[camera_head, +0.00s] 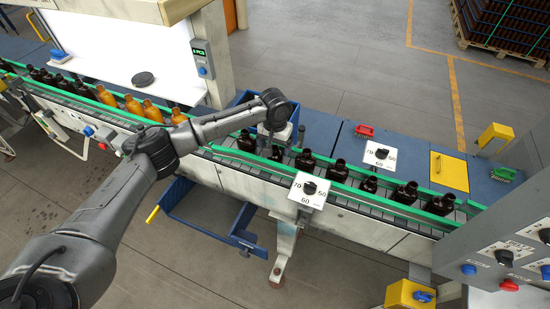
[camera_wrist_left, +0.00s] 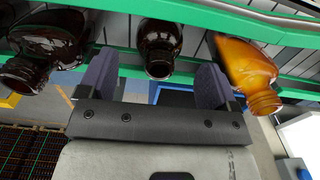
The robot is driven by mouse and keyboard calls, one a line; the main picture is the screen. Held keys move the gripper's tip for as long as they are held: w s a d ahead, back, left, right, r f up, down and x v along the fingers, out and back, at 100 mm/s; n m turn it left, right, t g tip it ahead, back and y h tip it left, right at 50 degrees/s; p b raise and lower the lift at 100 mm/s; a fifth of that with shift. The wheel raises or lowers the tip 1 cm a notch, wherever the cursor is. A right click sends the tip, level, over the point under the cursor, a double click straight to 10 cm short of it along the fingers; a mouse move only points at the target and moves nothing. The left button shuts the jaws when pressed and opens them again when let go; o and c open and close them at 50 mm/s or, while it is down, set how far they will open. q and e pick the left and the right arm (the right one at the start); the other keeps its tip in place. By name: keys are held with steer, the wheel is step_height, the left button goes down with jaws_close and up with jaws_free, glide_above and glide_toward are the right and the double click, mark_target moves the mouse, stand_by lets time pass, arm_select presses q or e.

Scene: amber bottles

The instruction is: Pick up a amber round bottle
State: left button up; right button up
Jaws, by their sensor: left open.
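A row of dark amber round bottles stands between green rails on the conveyor; one is this dark bottle (camera_head: 306,160) right of my left gripper (camera_head: 275,138). My left gripper is over the row, its fingers mostly hidden in the head view. In the left wrist view the gripper (camera_wrist_left: 157,74) is open, with a dark bottle (camera_wrist_left: 159,48) showing between its two fingers, its neck toward the palm. I cannot tell whether the fingers reach beside it. A larger dark bottle (camera_wrist_left: 48,45) is at left and an orange bottle (camera_wrist_left: 250,76) at right. My right gripper is not in view.
Green rails (camera_head: 340,182) run along the conveyor. Several orange bottles (camera_head: 132,106) stand further left. Dial plates (camera_head: 309,190) and (camera_head: 380,155) flank the row. A grey control panel (camera_head: 505,255) is at lower right, and a white-backed booth (camera_head: 125,50) is at upper left.

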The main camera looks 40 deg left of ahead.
mark_target(275, 157)
arm_select(q)
steer(key=shift+f, duration=1.5)
steer(key=shift+c, duration=0.2)
steer(key=c, duration=1)
